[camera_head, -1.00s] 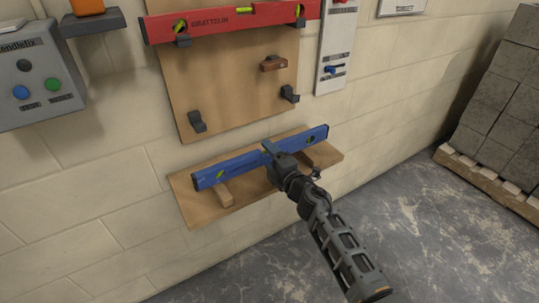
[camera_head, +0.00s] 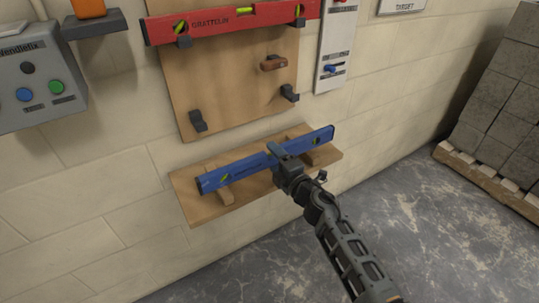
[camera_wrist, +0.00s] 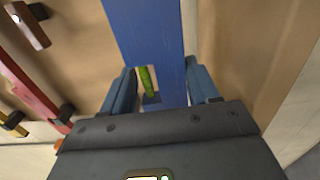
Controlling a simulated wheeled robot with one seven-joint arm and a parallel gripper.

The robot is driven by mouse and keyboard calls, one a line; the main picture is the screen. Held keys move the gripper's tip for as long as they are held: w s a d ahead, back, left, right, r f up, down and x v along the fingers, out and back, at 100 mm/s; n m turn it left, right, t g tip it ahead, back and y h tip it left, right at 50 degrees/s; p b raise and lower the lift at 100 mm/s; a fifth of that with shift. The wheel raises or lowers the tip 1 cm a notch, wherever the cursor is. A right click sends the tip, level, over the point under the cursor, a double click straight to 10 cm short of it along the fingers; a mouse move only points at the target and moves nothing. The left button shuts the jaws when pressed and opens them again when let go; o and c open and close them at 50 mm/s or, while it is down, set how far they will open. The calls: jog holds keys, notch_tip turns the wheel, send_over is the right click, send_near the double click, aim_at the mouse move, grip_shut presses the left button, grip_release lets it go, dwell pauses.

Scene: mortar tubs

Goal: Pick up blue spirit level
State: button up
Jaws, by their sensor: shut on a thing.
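The blue spirit level (camera_head: 245,170) is long and blue with yellow-green vials, and it slants up to the right in front of a small wooden board (camera_head: 185,187) low on the wall. My gripper (camera_head: 279,153) is shut on the level near its middle. In the wrist view the blue level (camera_wrist: 150,35) runs between my two fingers (camera_wrist: 158,88), with a green vial showing. Part of the level is hidden behind my gripper in the head view. Two wooden pegs stick out from the board near the level; I cannot tell whether the level still touches them.
A red spirit level (camera_head: 235,17) hangs above on hooks of a larger wooden board (camera_head: 225,75) with more dark hooks. A grey button box (camera_head: 38,85) is at left, a white switch panel (camera_head: 336,50) right of the board. Grey blocks (camera_head: 500,110) stand on a pallet at far right. The floor is clear.

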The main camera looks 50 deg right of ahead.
jog(key=v, duration=0.7)
dwell(0.5)
